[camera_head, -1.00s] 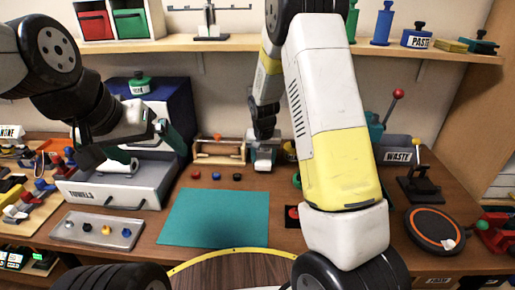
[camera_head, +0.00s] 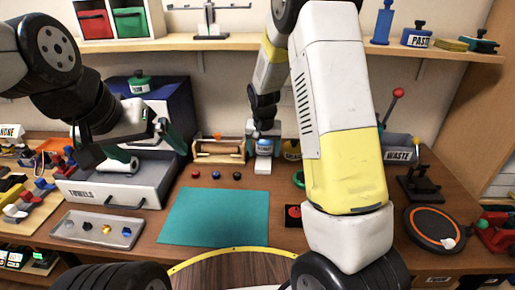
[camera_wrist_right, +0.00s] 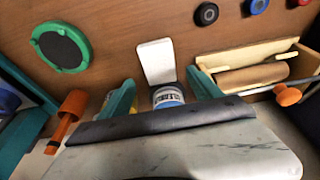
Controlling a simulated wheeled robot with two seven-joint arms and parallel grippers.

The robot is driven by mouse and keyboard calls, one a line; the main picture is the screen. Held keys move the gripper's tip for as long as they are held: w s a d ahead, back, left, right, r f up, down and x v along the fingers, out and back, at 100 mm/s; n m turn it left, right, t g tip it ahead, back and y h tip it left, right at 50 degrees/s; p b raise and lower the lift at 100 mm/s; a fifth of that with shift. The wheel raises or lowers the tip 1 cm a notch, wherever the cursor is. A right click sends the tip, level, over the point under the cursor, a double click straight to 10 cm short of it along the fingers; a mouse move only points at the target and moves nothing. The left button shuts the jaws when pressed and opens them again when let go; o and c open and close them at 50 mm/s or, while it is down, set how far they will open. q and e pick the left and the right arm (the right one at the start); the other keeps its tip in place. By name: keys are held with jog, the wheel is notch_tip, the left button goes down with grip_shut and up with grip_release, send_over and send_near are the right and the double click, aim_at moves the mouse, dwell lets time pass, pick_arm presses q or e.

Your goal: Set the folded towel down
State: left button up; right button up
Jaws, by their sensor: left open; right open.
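In the right wrist view the white piece (camera_wrist_right: 155,62) lies just beyond the jar (camera_wrist_right: 168,97). My right gripper (camera_head: 263,130) is above and behind them; its teal fingers (camera_wrist_right: 163,95) are open, one on each side of the jar in that view. Contact cannot be told. My left gripper (camera_head: 150,150) is open over the TOWELS drawer (camera_head: 100,195), with a white shape between its fingers that I cannot make out.
A teal mat (camera_head: 215,217) lies clear in the middle of the table. A wooden roll holder (camera_head: 218,152) and several small knobs are left of the jar. A green ring (camera_wrist_right: 62,47) is near the right gripper. The WASTE bin (camera_head: 400,152) stands at the right.

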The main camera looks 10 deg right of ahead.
jog(key=s+d+r+t+y, duration=0.1)
jog(key=s+r, duration=0.6)
jog(key=r, duration=0.2)
jog(key=s+d+r+y, duration=0.1)
jog(key=s+r, duration=0.6)
jog(key=r, duration=0.3)
jog(key=s+r+n+t, duration=0.2)
jog(key=s+r, duration=0.1)
jog(key=s, duration=1.2)
jog(key=shift+a+r+n+y, duration=0.15)
jog(key=shift+r+n+y, duration=0.05)
jog(key=shift+n+y, duration=0.2)
jog(key=shift+a, duration=0.1)
